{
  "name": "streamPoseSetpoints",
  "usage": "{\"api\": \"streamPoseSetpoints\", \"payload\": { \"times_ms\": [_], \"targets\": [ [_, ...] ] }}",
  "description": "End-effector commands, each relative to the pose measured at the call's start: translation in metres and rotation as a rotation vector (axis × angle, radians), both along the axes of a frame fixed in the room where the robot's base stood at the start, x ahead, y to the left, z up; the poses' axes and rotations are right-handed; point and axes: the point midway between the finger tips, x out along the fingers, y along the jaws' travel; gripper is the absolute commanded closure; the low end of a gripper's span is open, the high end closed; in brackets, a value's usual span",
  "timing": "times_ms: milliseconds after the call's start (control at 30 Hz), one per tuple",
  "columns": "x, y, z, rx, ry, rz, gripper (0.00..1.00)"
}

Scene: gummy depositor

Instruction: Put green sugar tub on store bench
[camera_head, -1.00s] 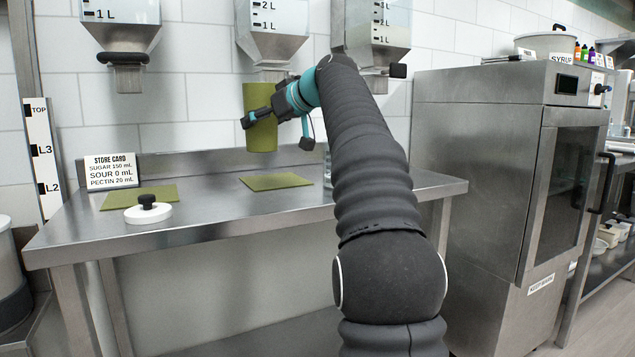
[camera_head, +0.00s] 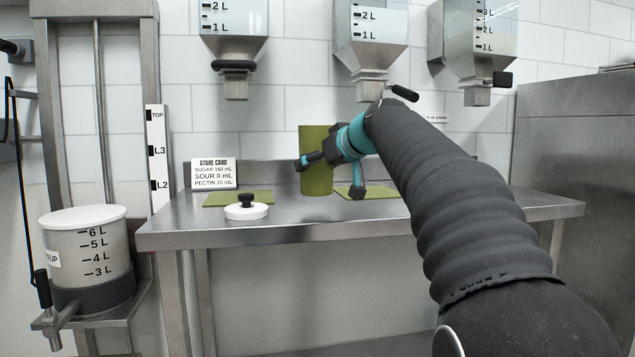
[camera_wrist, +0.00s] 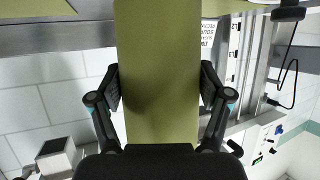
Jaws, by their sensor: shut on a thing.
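The green sugar tub (camera_head: 316,178) is a tall olive-green cylinder, upright over the back middle of the steel store bench (camera_head: 330,226). My gripper (camera_head: 310,160) is shut around its middle; in the wrist view (camera_wrist: 160,88) a finger presses each side of the tub (camera_wrist: 158,60). The tub's foot appears at or just above the bench top; I cannot tell if it touches. A green mat (camera_head: 385,197) lies just right of the tub, partly behind my gripper, and another (camera_head: 215,201) lies at the left.
A white lid with a black knob (camera_head: 246,213) sits before the left mat, near the store card (camera_head: 214,173). Hoppers (camera_head: 370,45) hang above the bench. A syrup vessel (camera_head: 88,250) stands left. The bench's front middle is clear.

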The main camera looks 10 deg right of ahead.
Motion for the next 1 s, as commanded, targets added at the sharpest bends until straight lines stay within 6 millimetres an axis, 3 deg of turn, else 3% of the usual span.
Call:
{"api": "streamPoseSetpoints", "payload": {
  "times_ms": [200,667,700,767,1000],
  "targets": [
    [0.0,0.0,-0.028,0.001,-0.002,0.0,0.85],
    [0.0,0.0,-0.035,0.001,-0.002,0.0,0.85],
    [0.0,0.0,-0.034,0.0,0.0,0.001,0.15],
    [0.0,0.0,-0.034,0.0,0.0,0.001,0.0],
    [0.0,0.0,-0.034,0.0,0.0,0.001,0.0]
  ]
}}
